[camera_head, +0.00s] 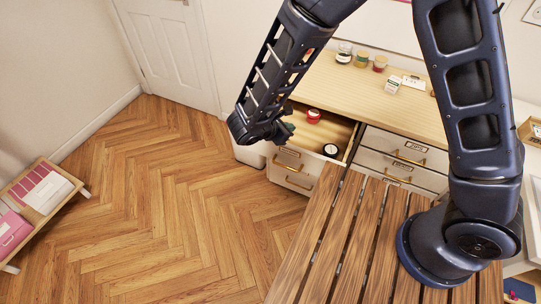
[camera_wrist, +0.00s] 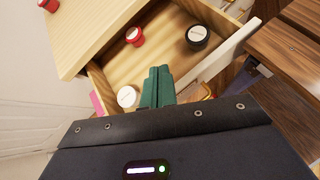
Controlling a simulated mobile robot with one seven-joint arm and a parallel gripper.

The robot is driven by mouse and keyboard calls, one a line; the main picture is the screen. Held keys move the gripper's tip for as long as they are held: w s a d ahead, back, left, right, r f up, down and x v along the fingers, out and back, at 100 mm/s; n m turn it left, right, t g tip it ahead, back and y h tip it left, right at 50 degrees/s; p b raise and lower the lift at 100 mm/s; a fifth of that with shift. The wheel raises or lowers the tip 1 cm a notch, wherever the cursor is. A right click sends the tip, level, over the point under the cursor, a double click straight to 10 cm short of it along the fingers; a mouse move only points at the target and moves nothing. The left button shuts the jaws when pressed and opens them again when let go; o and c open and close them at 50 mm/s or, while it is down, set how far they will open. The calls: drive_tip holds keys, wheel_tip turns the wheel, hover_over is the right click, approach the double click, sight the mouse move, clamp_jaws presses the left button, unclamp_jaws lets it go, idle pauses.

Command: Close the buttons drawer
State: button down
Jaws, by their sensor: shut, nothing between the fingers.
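The open drawer (camera_head: 338,130) is pulled out from the upper left of a white chest with a wooden top. It holds a red-lidded jar (camera_head: 314,116) and a black jar (camera_head: 331,150). The wrist view shows the drawer's wooden inside (camera_wrist: 165,45), the red jar (camera_wrist: 134,36), the black jar (camera_wrist: 198,37) and a white-lidded jar (camera_wrist: 127,96). My gripper (camera_head: 284,132) is at the drawer's left end. Its green fingers (camera_wrist: 158,74) are shut and empty, overlapping the drawer near its front. I cannot tell whether they touch it. The drawer's label is not readable.
The chest top (camera_head: 400,93) carries several small jars and cards at the back. Other closed drawers (camera_head: 400,160) are on the right. A slatted wooden surface (camera_head: 345,235) is in the foreground. Wooden floor (camera_head: 170,190) is clear at left, beside a low shelf (camera_head: 40,205).

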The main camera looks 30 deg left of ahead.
drive_tip(key=s+a+f+n+t+y, duration=0.1)
drive_tip(key=s+a+f+n+y, duration=0.15)
drive_tip(key=s+f, duration=0.35)
drive_tip(key=s+a+f+n+t+y, duration=0.1)
drive_tip(key=s+a+f+n, duration=0.25)
drive_tip(key=s, duration=0.45)
approach(274, 152)
wheel_tip(274, 152, down, 4)
drive_tip(key=w, duration=0.2)
drive_tip(key=shift+w+d+r+n, duration=0.1)
drive_tip(key=shift+w+r+n, duration=0.05)
drive_tip(key=shift+w, duration=0.35)
drive_tip(key=shift+w+d+r+n, duration=0.1)
drive_tip(key=shift+w+r+n, duration=0.05)
drive_tip(key=shift+w, duration=0.35)
drive_tip(key=shift+w+a, duration=0.1)
drive_tip(key=shift+w, duration=0.65)
